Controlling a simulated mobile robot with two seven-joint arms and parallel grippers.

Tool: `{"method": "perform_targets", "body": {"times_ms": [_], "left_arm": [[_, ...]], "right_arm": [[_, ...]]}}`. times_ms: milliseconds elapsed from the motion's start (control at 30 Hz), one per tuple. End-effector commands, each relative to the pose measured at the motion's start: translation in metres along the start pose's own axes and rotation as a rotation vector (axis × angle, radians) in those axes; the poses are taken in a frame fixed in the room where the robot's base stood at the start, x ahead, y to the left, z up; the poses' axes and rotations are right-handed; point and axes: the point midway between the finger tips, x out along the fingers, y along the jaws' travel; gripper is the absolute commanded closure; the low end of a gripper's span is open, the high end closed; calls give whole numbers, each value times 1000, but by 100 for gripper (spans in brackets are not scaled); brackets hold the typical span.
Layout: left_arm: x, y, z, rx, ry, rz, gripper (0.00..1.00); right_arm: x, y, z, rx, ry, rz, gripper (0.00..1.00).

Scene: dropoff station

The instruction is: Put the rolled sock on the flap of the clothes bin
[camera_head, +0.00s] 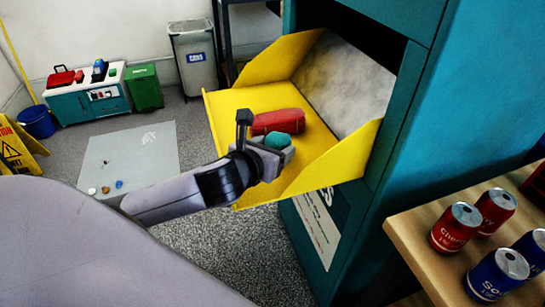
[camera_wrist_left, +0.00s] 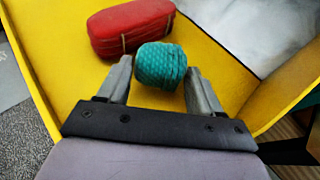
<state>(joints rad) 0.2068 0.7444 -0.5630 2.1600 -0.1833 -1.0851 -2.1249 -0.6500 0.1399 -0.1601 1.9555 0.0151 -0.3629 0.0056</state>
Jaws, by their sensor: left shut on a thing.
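The rolled sock (camera_wrist_left: 161,66) is a teal ribbed ball. My left gripper (camera_wrist_left: 160,80) is shut on it, one finger on each side. In the head view the sock (camera_head: 278,141) shows at the fingertips of my left gripper (camera_head: 274,150), over the yellow flap (camera_head: 225,103) of the clothes bin (camera_head: 420,150). I cannot tell whether the sock touches the flap. A red bundle (camera_head: 279,121) lies on the flap just behind the sock. It also shows in the left wrist view (camera_wrist_left: 130,25). My right gripper is not in view.
The flap has raised yellow side walls and a grey panel (camera_head: 345,85) at its back. A wooden table (camera_head: 425,262) with several cans (camera_head: 459,227) stands at the right. A grey bin (camera_head: 194,58) and a green bin (camera_head: 144,87) stand far back.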

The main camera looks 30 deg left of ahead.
Motion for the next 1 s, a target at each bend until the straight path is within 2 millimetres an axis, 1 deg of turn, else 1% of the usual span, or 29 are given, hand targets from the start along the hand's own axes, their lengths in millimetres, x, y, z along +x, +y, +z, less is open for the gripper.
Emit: {"method": "perform_targets", "body": {"times_ms": [33, 100, 233, 467, 500, 567, 600, 900, 1000], "left_arm": [[5, 0, -12, -2, 4, 1, 64], [7, 0, -19, 0, 2, 0, 64], [8, 0, -18, 1, -1, 0, 64], [8, 0, -20, 1, 0, 0, 64], [9, 0, -21, 1, 1, 1, 32], [9, 0, -21, 0, 0, 0, 12], [9, 0, -21, 0, 0, 0, 9], [8, 0, -19, 0, -1, 0, 9], [3, 0, -18, 2, 0, -1, 9]], "right_arm": [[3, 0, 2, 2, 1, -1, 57], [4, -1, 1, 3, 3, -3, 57], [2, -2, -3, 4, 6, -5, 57], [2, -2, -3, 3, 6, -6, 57], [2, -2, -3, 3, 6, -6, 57], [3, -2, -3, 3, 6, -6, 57], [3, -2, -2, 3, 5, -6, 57], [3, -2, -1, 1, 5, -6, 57], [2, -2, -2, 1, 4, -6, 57]]}}
